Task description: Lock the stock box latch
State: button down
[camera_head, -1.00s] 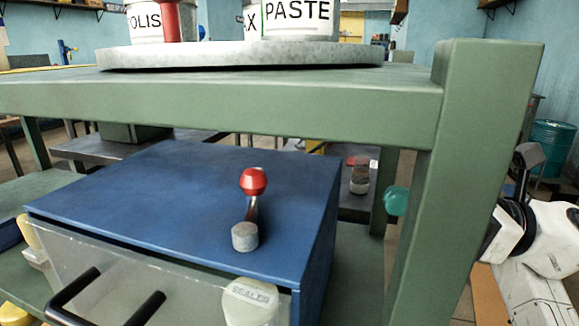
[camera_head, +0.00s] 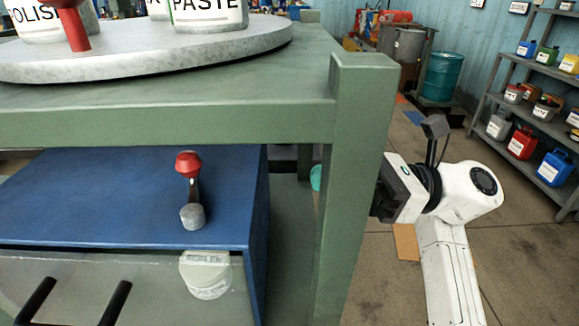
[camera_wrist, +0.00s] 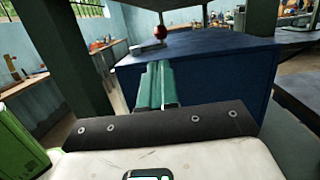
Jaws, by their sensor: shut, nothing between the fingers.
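The stock box (camera_head: 110,195) is a blue box on the shelf under the green bench top. Its latch (camera_head: 192,190) is a lever on the top near the front right, with a red knob and a grey round pivot. The lever points back from the front edge. In the wrist view the red knob (camera_wrist: 160,33) stands beyond my fingers, above the blue box side (camera_wrist: 230,75). My gripper (camera_wrist: 156,75) has teal fingers, shut and empty, apart from the latch. In the head view a fingertip (camera_head: 316,178) shows left of the green post, which hides the rest.
The green bench post (camera_head: 355,190) stands between the head camera and my gripper. The box front has a clear panel with black handles (camera_head: 112,303) and a pale labelled piece (camera_head: 205,272). A round grey slab (camera_head: 150,55) with tubs lies above.

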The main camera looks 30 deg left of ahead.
aim_at(227, 185)
jog(key=p+x, duration=0.2)
jog(key=x, duration=1)
jog(key=shift+s+a+r, duration=0.1)
jog(key=shift+s+a, duration=0.15)
jog(key=shift+s, duration=0.05)
jog(key=shift+a, duration=0.1)
jog(key=shift+a+f+b, duration=0.15)
jog(key=shift+f+b, duration=0.05)
jog(key=shift+b, duration=0.4)
jog(key=shift+s+a+b, duration=0.1)
jog(key=shift+a+b, duration=0.05)
jog(key=shift+b, duration=0.3)
jog(key=shift+a+r, duration=0.1)
jog(key=shift+r, duration=0.1)
